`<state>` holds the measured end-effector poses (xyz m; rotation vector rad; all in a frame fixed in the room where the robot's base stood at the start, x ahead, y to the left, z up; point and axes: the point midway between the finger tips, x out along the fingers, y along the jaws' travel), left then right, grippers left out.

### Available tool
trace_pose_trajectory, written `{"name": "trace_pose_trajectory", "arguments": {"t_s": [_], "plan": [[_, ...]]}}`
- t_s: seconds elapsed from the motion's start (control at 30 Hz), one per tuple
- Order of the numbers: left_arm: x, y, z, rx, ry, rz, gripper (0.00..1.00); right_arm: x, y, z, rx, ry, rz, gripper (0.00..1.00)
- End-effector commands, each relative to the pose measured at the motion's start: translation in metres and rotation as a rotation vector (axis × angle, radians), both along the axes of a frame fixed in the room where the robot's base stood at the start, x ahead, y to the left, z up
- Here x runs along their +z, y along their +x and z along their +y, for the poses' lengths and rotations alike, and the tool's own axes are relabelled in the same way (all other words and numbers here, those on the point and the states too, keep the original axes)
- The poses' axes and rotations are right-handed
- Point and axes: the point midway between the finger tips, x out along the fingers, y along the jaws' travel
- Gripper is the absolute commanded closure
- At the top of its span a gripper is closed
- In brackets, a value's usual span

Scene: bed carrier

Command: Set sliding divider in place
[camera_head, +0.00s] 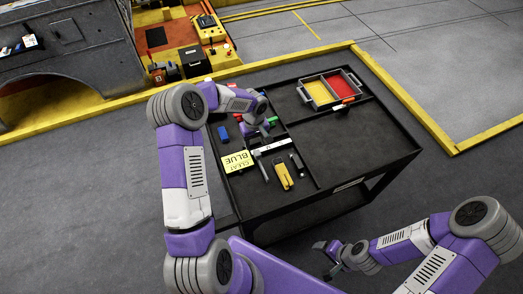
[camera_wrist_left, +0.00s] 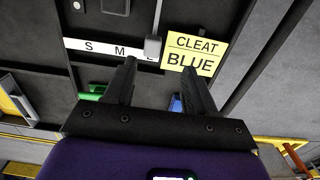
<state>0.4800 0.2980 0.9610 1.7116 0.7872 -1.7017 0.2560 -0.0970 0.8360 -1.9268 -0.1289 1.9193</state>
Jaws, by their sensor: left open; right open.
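A black cart (camera_head: 370,140) carries a white strip (camera_head: 270,147) marked with letters, and a yellow sign (camera_head: 237,161) reading CLEAT BLUE. In the left wrist view the strip (camera_wrist_left: 95,48) shows S and M, with a third letter partly covered. A light grey block on a thin rod (camera_wrist_left: 153,46) crosses the strip beside the sign (camera_wrist_left: 193,54); I cannot tell whether it is the sliding divider. My left gripper (camera_wrist_left: 160,70) is open and empty, its fingertips close to the block and sign. My right gripper (camera_head: 324,256) is open, off the cart's front side.
A tray with yellow and red compartments (camera_head: 357,97) stands at the cart's back right. A yellow-and-black tool (camera_head: 283,176) and a dark item (camera_head: 297,162) lie near the strip. Blue, green and red pieces lie around my left gripper. The cart's right half is mostly bare.

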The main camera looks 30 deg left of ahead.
Motion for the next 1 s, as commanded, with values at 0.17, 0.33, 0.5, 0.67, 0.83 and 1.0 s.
{"name": "trace_pose_trajectory", "arguments": {"t_s": [0.17, 0.33, 0.5, 0.67, 0.83, 1.0], "plan": [[-0.02, 0.0, 0.0, 0.0, 0.0, 0.0, 0.45, -0.02, 0.001, 0.0, -0.001, 0.0, -0.002, 0.24], [-0.035, 0.0, -0.001, -0.001, -0.002, 0.001, 0.45, -0.019, 0.001, 0.0, -0.001, 0.0, -0.002, 0.24], [-0.063, 0.0, -0.001, -0.001, -0.002, 0.002, 0.45, -0.019, 0.001, 0.0, -0.001, 0.0, -0.002, 0.24], [-0.084, 0.001, 0.0, -0.001, -0.001, 0.0, 0.45, -0.019, 0.001, 0.0, -0.001, 0.0, -0.002, 0.24], [-0.094, 0.001, 0.0, -0.001, -0.001, -0.001, 0.45, -0.019, 0.001, 0.0, -0.001, 0.0, -0.002, 0.24], [-0.094, 0.001, 0.0, -0.001, 0.0, -0.001, 0.45, -0.019, 0.001, 0.0, -0.001, 0.0, -0.002, 0.24]]}}
